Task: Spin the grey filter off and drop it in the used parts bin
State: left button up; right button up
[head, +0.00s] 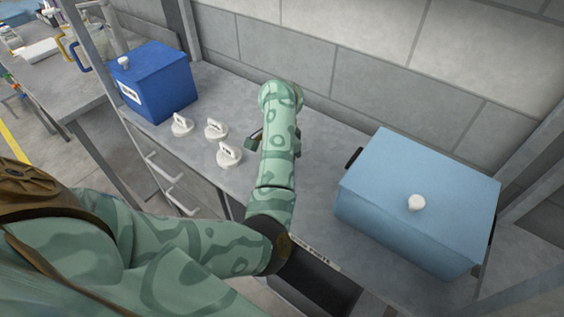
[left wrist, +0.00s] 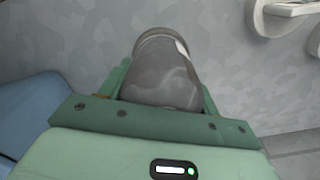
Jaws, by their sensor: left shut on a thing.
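The grey filter (left wrist: 163,78) is a dark grey cylinder with a pale strip near its top right, seen in the left wrist view. My left gripper (left wrist: 165,92) is shut on it, with a green finger on each side. In the head view the filter is hidden behind my left forearm, and only edges of the gripper (head: 257,139) show over the counter. A dark open bin (head: 318,286), its label partly covered by my arm, is below the counter's front edge; I take it for the used parts bin. My right gripper is in neither view.
A light blue box with a white knob (head: 412,178) stands on the counter (head: 225,85) to the right. A dark blue box (head: 158,83) and several white handled discs (head: 215,129) are to the left. A block wall (head: 350,60) runs behind.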

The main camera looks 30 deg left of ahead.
pick_arm(q)
jog(key=shift+s+d+f, duration=0.1)
jog(key=shift+f, duration=0.1)
jog(key=shift+c, duration=0.5)
jog(key=shift+r+p, duration=2.65)
jog(key=shift+r, duration=0.85)
jog(key=shift+f, duration=0.15)
